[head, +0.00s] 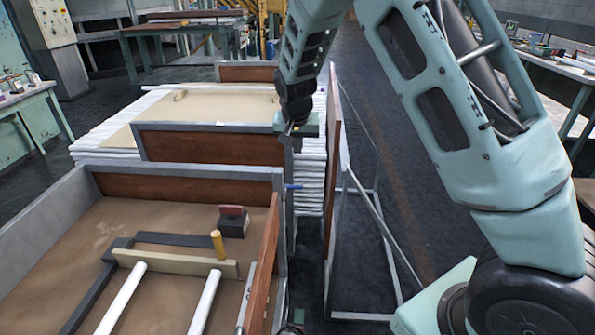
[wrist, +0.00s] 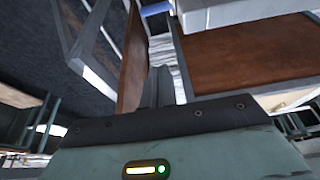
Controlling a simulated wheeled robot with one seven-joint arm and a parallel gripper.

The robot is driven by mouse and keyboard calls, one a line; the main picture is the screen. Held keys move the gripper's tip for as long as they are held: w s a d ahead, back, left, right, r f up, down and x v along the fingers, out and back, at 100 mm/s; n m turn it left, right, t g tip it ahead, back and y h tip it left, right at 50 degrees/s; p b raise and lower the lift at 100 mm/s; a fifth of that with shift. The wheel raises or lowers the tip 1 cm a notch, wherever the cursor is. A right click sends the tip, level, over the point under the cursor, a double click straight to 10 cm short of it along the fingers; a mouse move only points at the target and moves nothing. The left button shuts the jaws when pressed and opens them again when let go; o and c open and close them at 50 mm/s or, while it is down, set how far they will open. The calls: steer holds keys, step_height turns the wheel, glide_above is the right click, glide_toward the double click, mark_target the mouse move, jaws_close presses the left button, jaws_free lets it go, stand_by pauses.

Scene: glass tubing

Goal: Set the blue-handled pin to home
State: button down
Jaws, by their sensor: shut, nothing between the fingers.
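The blue handle of the pin (head: 294,187) shows in the head view at the right edge of the near box, beside the stack of white tubes. In the wrist view a blue piece (wrist: 156,8) shows at the top edge, partly cut off. My gripper (head: 293,127) is above and behind the pin in the head view, over the corner of the farther box. In the wrist view my gripper (wrist: 157,84) is shut with nothing between its fingers, apart from the blue piece. The pin's shaft and its seat cannot be made out.
The near box (head: 50,203) holds two white tubes (head: 124,295), a yellow peg (head: 217,243) and a dark block (head: 233,225). A brown panel (head: 333,150) on a metal frame stands close to the right of my gripper. Open floor (head: 385,190) lies beyond it.

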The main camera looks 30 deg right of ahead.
step_height(320, 180, down, 10)
steer(key=p, duration=0.1)
steer(key=shift+s+a, duration=0.2)
steer(key=shift+s, duration=0.05)
stand_by(0.5)
